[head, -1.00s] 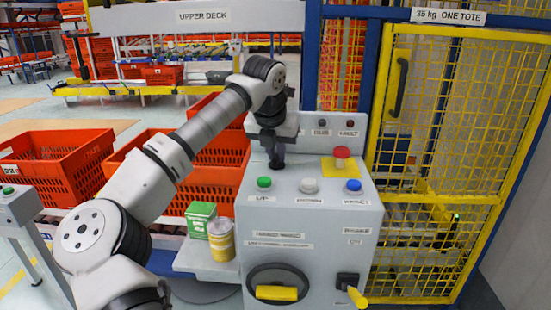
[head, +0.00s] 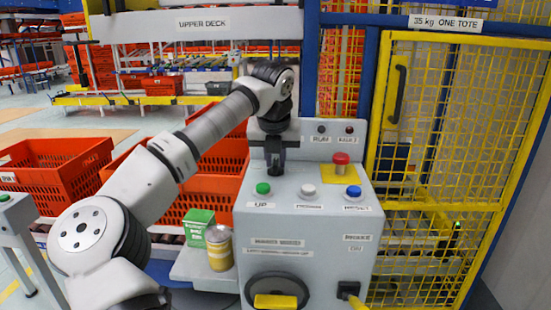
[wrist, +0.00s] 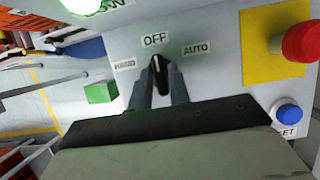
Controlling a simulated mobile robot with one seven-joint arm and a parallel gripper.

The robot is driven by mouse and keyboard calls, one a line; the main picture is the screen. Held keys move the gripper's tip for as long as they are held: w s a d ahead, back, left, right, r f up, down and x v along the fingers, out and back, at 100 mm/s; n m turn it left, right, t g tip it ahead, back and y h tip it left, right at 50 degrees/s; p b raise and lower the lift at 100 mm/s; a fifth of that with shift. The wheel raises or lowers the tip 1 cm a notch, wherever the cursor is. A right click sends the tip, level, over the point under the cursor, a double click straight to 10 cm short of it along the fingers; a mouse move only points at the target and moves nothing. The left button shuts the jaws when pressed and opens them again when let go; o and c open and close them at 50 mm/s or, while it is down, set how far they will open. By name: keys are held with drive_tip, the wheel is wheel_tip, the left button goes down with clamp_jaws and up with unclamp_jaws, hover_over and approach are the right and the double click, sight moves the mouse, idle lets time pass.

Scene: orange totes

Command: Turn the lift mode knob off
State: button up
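The lift mode knob (wrist: 157,65) is a small black knob with a pale pointer line, on the grey control panel (wrist: 215,75). Labels HAND, OFF and AUTO stand around it, and the pointer lies toward the OFF label (wrist: 155,40). In the wrist view my gripper (wrist: 158,78) has its two fingers on either side of the knob, closed in against it. In the head view my gripper (head: 275,168) points down at the back left of the console top and hides the knob.
Green (head: 263,188), white (head: 308,189) and blue (head: 353,191) buttons line the console front. A red mushroom button (head: 341,160) on a yellow plate stands to the right. A green box (head: 199,226) and yellow can (head: 219,250) sit on a side shelf. A yellow mesh gate (head: 450,130) is at right.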

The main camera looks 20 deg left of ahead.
drive_tip(key=shift+o, duration=1.4)
drive_tip(key=shift+r, duration=0.1)
drive_tip(key=v, duration=1.3)
drive_tip(key=shift+s+r, duration=0.2)
drive_tip(key=shift+r, duration=0.05)
